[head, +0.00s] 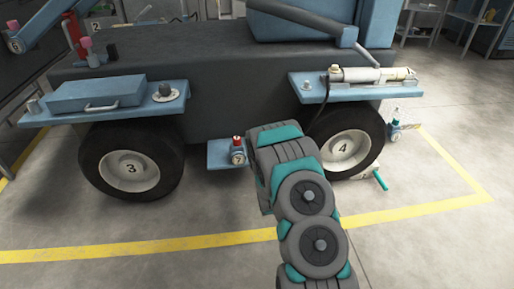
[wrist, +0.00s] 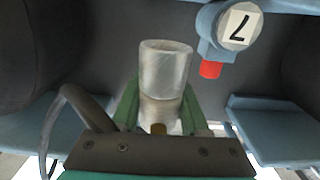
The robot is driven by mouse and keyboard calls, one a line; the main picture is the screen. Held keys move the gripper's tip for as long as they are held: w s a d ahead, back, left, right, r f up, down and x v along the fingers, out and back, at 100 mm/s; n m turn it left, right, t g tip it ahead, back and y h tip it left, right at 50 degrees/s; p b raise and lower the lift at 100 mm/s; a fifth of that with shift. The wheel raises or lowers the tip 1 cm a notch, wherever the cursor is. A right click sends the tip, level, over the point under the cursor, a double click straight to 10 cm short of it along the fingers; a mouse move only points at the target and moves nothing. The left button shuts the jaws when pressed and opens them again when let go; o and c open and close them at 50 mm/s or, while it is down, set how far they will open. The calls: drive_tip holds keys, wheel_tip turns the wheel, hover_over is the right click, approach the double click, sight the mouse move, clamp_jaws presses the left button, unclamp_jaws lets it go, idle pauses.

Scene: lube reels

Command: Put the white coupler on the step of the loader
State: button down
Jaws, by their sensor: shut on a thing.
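The white coupler (wrist: 165,72), a pale worn cylinder, is between the green fingers of my gripper (wrist: 159,104) in the wrist view. My gripper is shut on it. The loader's step (head: 222,154) is a small blue plate low between the wheels in the head view. A blue fitting with a red cap and a tag 7 (head: 238,154) stands on it. That tagged fitting (wrist: 232,30) appears upside down in the wrist view, beyond the coupler and to its right. In the head view my arm hides my gripper and the coupler.
Wheel 3 (head: 130,163) and wheel 4 (head: 345,142) flank the step. Blue fender ledges, left (head: 100,101) and right (head: 350,86), overhang them. A teal-handled tool (head: 381,180) lies on the floor by wheel 4. The floor in front of the step is clear.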

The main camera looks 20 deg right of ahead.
drive_tip(key=x, duration=0.7)
drive_tip(key=f+x, duration=0.1)
drive_tip(key=x, duration=0.2)
drive_tip(key=shift+w+f+b, duration=0.1)
drive_tip(key=shift+w+b, duration=0.3)
drive_tip(key=shift+w+d, duration=0.2)
drive_tip(key=shift+w, duration=0.4)
drive_tip(key=shift+f, duration=1.85)
drive_tip(key=shift+r, duration=0.1)
drive_tip(key=shift+c, duration=2)
unclamp_jaws()
drive_tip(key=shift+b, duration=0.3)
